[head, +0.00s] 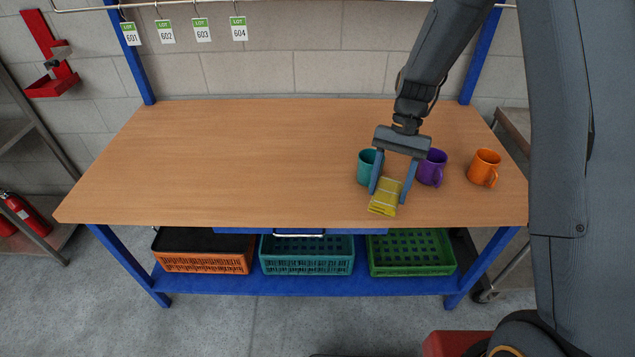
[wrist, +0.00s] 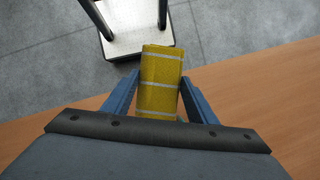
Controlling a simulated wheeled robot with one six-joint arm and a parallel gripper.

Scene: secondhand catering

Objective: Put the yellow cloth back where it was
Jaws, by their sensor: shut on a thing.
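The yellow cloth (head: 385,197) is a small folded bundle with pale stripes. My gripper (head: 387,190) is shut on it, near the front right of the wooden table (head: 230,160). In the wrist view the cloth (wrist: 160,85) sits between the two blue fingers of my gripper (wrist: 160,98), and its far end reaches past the table edge as seen from there. I cannot tell whether its lower end touches the tabletop.
A teal mug (head: 366,166), a purple mug (head: 432,168) and an orange mug (head: 484,167) stand close behind and right of the cloth. The table's left and middle are clear. Orange (head: 203,263), teal (head: 306,265) and green (head: 411,264) crates sit on the lower shelf. Lot tags (head: 202,33) hang above.

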